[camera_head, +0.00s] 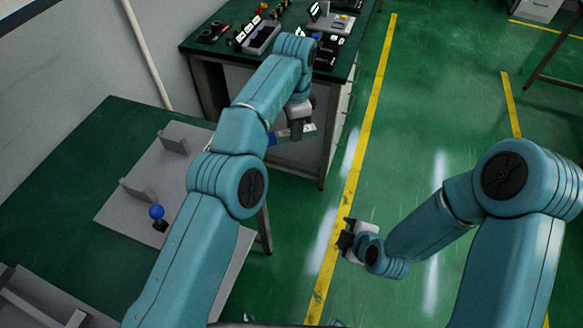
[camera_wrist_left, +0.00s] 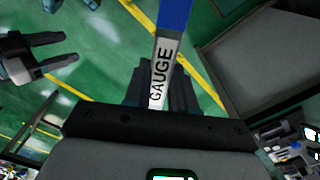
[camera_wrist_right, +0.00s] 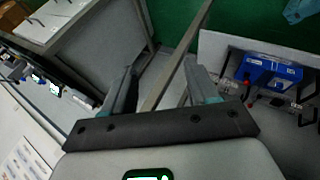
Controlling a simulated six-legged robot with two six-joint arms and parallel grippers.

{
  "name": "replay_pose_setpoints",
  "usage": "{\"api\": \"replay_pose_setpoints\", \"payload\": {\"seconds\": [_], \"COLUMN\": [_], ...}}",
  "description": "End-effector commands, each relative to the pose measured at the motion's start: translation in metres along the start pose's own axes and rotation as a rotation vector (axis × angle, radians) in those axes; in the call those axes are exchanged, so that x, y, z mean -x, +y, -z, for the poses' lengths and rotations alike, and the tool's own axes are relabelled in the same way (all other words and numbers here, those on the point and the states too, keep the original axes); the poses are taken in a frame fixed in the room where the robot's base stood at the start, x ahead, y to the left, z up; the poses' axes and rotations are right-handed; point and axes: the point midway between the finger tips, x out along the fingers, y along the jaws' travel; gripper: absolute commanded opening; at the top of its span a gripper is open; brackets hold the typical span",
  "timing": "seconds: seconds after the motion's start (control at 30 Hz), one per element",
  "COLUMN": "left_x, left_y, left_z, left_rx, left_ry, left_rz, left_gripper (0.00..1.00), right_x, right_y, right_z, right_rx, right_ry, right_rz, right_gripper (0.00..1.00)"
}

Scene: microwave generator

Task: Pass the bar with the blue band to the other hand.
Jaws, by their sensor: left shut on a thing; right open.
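The bar with the blue band (camera_head: 271,139) is in my left gripper (camera_head: 298,126), held in the air in front of the far bench. In the left wrist view its blue band (camera_wrist_left: 174,17) and white label reading "GAUGE" show, and the bar stands up from between the shut fingers. My right gripper (camera_head: 345,236) is open and empty, lower and to the right, over the green floor. It also shows open in the left wrist view (camera_wrist_left: 62,62), apart from the bar. In the right wrist view its spread fingers (camera_wrist_right: 158,95) have nothing clearly held between them.
A green-topped bench (camera_head: 225,50) with tools and devices stands at the back. A lower green table (camera_head: 75,160) at left carries a grey plate (camera_head: 115,213) with upright blocks and a blue ball knob (camera_head: 156,212). Open floor with yellow lines lies to the right.

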Motion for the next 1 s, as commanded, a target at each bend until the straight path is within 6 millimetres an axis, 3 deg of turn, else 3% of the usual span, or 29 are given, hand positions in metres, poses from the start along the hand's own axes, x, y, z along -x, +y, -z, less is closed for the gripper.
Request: {"api": "replay_pose_setpoints", "payload": {"seconds": [0.03,0.1,0.2,0.3,0.4,0.53,0.67,1.0], "left_x": [0.001,0.000,0.000,0.000,0.000,0.000,0.000,0.000], "left_y": [0.000,0.000,0.000,0.000,0.000,0.000,0.000,0.000], "left_z": [0.000,0.000,0.000,0.000,0.000,0.000,0.000,0.000], "left_rx": [0.000,0.000,0.000,0.000,0.000,0.000,0.000,0.000], "left_ry": [0.000,0.000,0.000,0.000,0.000,0.000,0.000,0.000], "left_rz": [0.001,0.001,0.001,0.001,0.001,0.001,0.001,0.001], "left_gripper": [0.00,0.00,0.00,0.00,0.00,0.00,0.00,0.00], "right_x": [0.008,0.021,0.045,0.070,0.089,0.103,0.102,0.047], "right_y": [0.028,0.060,0.092,0.108,0.112,0.111,0.110,0.132], "right_z": [0.023,0.054,0.101,0.144,0.177,0.201,0.210,0.234], "right_rx": [0.150,0.333,0.485,0.536,0.573,0.604,0.616,0.615], "right_ry": [0.027,0.052,0.095,0.155,0.211,0.256,0.270,0.270], "right_rz": [-0.089,-0.206,-0.343,-0.430,-0.478,-0.507,-0.509,-0.506], "right_gripper": [0.58,0.58,0.58,0.58,0.58,0.58,0.58,0.58]}}
